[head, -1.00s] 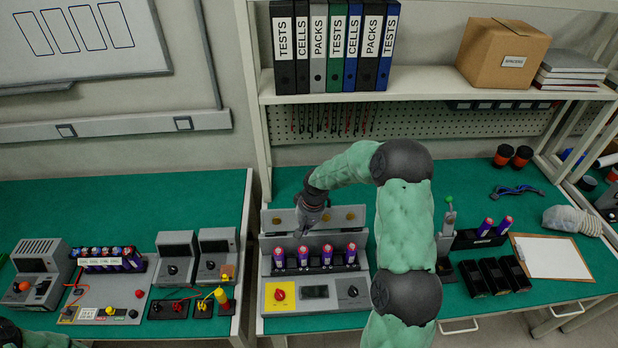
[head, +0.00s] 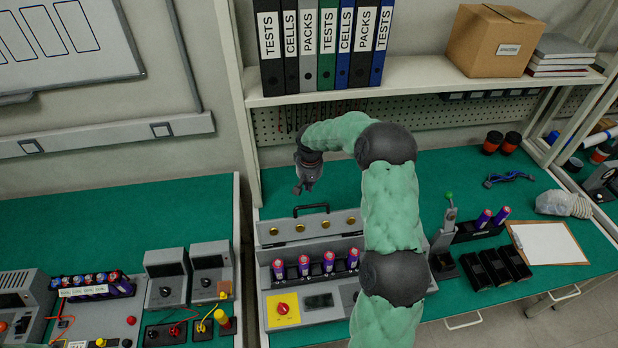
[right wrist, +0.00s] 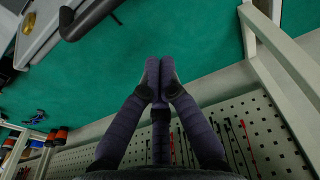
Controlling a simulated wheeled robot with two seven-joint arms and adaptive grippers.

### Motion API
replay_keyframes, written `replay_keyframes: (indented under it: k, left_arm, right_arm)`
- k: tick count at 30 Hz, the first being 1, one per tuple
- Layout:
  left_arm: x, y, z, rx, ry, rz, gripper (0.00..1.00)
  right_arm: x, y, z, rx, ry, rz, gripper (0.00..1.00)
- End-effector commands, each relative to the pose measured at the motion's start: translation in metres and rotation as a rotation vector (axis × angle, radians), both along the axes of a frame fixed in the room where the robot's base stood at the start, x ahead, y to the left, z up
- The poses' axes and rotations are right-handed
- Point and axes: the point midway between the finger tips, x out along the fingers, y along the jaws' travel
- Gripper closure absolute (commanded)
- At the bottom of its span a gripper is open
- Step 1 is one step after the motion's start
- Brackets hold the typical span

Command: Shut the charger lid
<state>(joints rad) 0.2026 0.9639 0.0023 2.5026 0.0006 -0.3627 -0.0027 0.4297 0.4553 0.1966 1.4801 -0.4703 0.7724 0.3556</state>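The grey charger (head: 318,301) stands on the green bench, with several purple-and-pink cells (head: 304,266) upright in its slots. Its lid (head: 290,230) is open, raised at the back, with gold round contacts on its inner face. A black handle (head: 311,207) runs along the lid's far edge; in the right wrist view the handle (right wrist: 90,20) is at the upper left, with part of the lid (right wrist: 45,28). My right gripper (head: 298,191) is up behind the lid and apart from the handle. Its fingertips (right wrist: 159,62) are together with nothing between them. My left gripper is out of view.
A shelf with binders (head: 325,45) and a cardboard box (head: 497,40) overhangs the back of the bench. A pegboard (head: 420,110) is behind. A stand (head: 446,240), black trays and a clipboard (head: 550,249) lie to the right. Bare green bench lies behind the lid.

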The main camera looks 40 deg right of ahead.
Motion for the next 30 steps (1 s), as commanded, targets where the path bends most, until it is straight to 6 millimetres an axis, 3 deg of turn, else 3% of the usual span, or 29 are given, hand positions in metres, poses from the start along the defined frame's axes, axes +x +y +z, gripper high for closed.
replay_keyframes:
  k: [4,15,30]
  left_arm:
    - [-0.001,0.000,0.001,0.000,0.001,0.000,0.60]
    - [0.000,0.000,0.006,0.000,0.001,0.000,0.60]
    - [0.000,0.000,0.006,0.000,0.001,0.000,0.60]
  right_arm:
    - [0.002,-0.002,-0.023,0.002,0.003,-0.001,1.00]
    - [-0.028,0.016,-0.013,0.001,-0.001,-0.001,1.00]
    - [-0.032,0.018,-0.013,0.000,-0.001,0.000,1.00]
